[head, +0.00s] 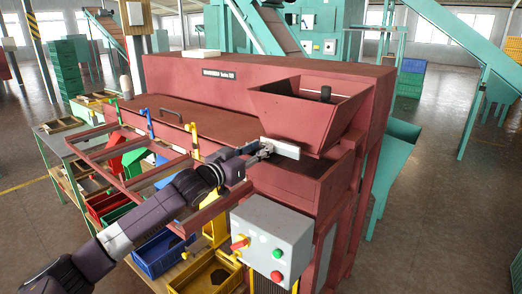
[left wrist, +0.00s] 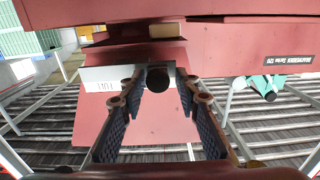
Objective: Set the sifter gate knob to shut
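The sifter gate plate (head: 281,148) is a pale metal strip under the red hopper (head: 305,113). In the left wrist view the plate (left wrist: 100,79) carries small lettering at its left end, too small to read surely. A dark round knob (left wrist: 157,78) stands out from the plate. My left gripper (head: 265,151) is at the plate in the head view. In the left wrist view the left gripper (left wrist: 160,88) has its two fingers apart, one on each side of the knob. I cannot tell whether either finger touches it. My right gripper is in neither view.
A grey control box (head: 272,242) with green and red buttons and a red-yellow handle stands close in front, right of my left arm. Red rails (head: 140,160) with coloured clips and bins below lie to the left. A dark cylinder (head: 326,93) shows in the hopper.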

